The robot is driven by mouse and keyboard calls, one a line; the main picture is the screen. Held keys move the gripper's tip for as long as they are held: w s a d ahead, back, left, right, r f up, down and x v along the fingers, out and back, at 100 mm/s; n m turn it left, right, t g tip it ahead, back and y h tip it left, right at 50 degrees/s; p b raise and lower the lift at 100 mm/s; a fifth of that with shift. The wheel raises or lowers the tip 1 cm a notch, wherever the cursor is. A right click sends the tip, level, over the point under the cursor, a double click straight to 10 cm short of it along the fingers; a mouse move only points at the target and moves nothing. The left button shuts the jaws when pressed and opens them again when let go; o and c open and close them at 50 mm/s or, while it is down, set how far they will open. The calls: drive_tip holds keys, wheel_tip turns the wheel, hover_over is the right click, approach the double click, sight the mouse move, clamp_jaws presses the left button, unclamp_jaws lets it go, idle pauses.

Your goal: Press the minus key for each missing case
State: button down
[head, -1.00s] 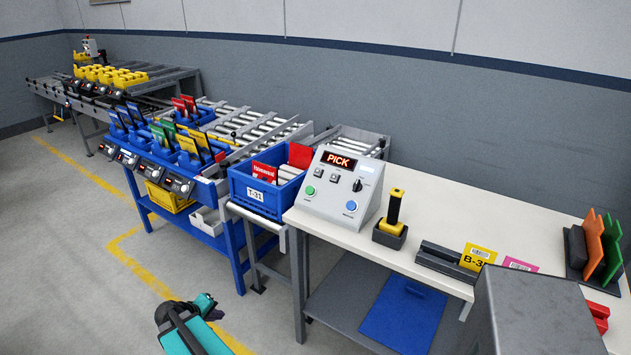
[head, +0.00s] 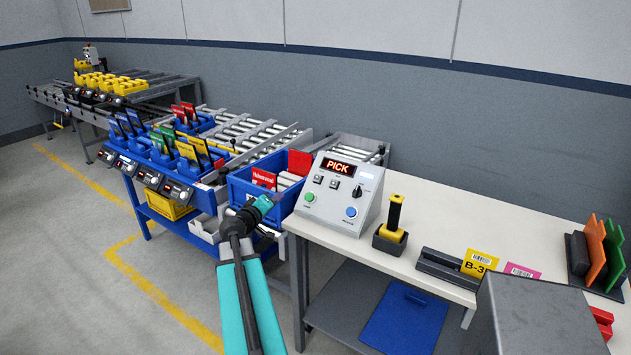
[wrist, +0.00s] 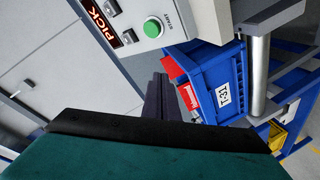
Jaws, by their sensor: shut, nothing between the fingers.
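Several dark modules with small displays (head: 146,178) line the front edge of the blue rack; their keys are too small to make out. Blue bins with coloured cards (head: 160,155) stand behind them. A grey control box (head: 340,190) with a lit "PICK" display stands on the bench and also shows in the wrist view (wrist: 160,20). My gripper (head: 268,203) is shut and empty, in front of the blue tote (head: 240,189) and left of the control box. In the wrist view my gripper (wrist: 162,88) is beside the tote, labelled T-31 (wrist: 222,70), which holds red packs.
The cream bench (head: 440,235) carries a yellow-and-black handheld tool (head: 393,222) in a holder, yellow and pink cards, and orange and green panels. A roller conveyor (head: 255,130) runs behind the bins. Open floor lies to the left.

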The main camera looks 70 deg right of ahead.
sight(318, 175)
drive_tip(key=s+d+r+h, duration=0.1)
drive_tip(key=s+d+r, duration=0.1)
drive_tip(key=r, duration=0.3)
drive_tip(key=s+d+r+g+h, duration=0.1)
drive_tip(key=s+d+r, duration=0.2)
drive_tip(key=s+r, duration=0.1)
drive_tip(key=shift+s+r, duration=0.35)
drive_tip(key=shift+r, duration=0.15)
drive_tip(key=shift+d, duration=0.1)
drive_tip(key=d+f+b, duration=0.1)
drive_tip(key=d+f, duration=0.1)
drive_tip(key=s+d+f+b, duration=0.1)
drive_tip(key=d+f, duration=0.1)
drive_tip(key=f, duration=0.1)
drive_tip(key=shift+d+f, duration=0.1)
drive_tip(key=shift+d, duration=0.2)
drive_tip(key=shift+s+d+f+b, duration=0.25)
drive_tip(key=shift+d+f+b, duration=0.35)
drive_tip(key=shift+b, duration=0.45)
drive_tip(key=shift+r, duration=0.1)
idle(0.5)
drive_tip(key=shift+s+d+f+b, duration=0.2)
drive_tip(key=shift+d+f+b, duration=0.25)
drive_tip(key=shift+b, duration=0.45)
drive_tip(key=shift+s+d+f+b, duration=0.15)
drive_tip(key=shift+d+f+b, duration=0.3)
drive_tip(key=shift+b, duration=0.45)
idle(2.2)
